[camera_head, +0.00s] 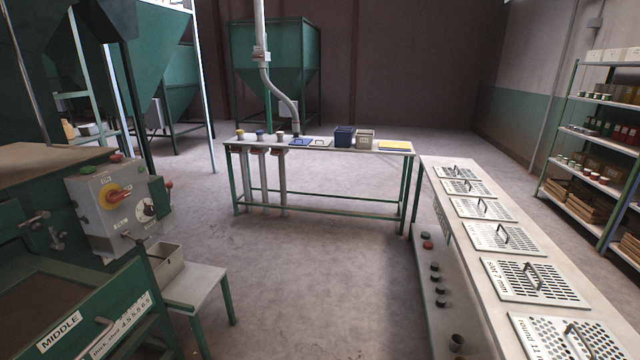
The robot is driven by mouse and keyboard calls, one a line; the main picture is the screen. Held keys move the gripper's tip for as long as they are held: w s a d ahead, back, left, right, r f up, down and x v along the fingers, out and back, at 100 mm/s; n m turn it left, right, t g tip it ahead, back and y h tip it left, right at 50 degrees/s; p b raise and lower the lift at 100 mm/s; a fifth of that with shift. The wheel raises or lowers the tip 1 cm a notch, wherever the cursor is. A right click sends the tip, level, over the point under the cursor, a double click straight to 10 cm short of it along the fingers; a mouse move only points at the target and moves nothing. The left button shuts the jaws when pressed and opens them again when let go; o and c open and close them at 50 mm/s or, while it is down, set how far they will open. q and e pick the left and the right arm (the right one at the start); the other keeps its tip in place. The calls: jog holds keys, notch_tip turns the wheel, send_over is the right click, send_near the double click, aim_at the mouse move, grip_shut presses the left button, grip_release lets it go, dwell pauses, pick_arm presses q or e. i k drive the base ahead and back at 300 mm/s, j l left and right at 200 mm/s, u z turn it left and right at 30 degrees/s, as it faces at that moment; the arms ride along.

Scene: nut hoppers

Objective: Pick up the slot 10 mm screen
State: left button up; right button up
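Several flat perforated metal screens with handles lie in a row on the long bench (455,215) at the right. The nearest is labelled "round 11", with the rest cut off or unclear (550,325). Behind it lies a screen labelled "slot 7 mm" (515,290). Farther back are a screen with small holes (485,238) and more screens, including one in mid-row (465,207) and one at the far end (445,172). Their labels are too small to read, so I cannot tell which is the slot 10 mm screen. Neither of my grippers is in view.
A green-legged table (320,149) with bins stands ahead. A machine with a control box (105,215) and a small side table (195,287) are at the left. Shelves (590,135) stand at the far right. The floor (320,270) between is clear.

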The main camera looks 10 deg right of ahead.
aim_at(467, 188)
jog(key=i+z, duration=0.2)
jog(key=i, duration=0.35)
jog(key=i+z, duration=0.25)
jog(key=i, duration=0.25)
jog(key=i+j+z, duration=0.2)
jog(key=i, duration=0.3)
jog(key=i+j+z, duration=0.1)
jog(key=i+z, duration=0.4)
jog(key=i+j+z, duration=0.25)
jog(key=z, duration=0.2)
jog(key=i+j+z, duration=0.7)
jog(key=j+z, duration=0.25)
jog(key=i+j+z, duration=0.2)
jog(key=j+z, duration=0.65)
jog(key=j, duration=0.3)
jog(key=k+j+z, duration=0.1)
jog(key=j+z, duration=0.2)
jog(key=j, duration=0.35)
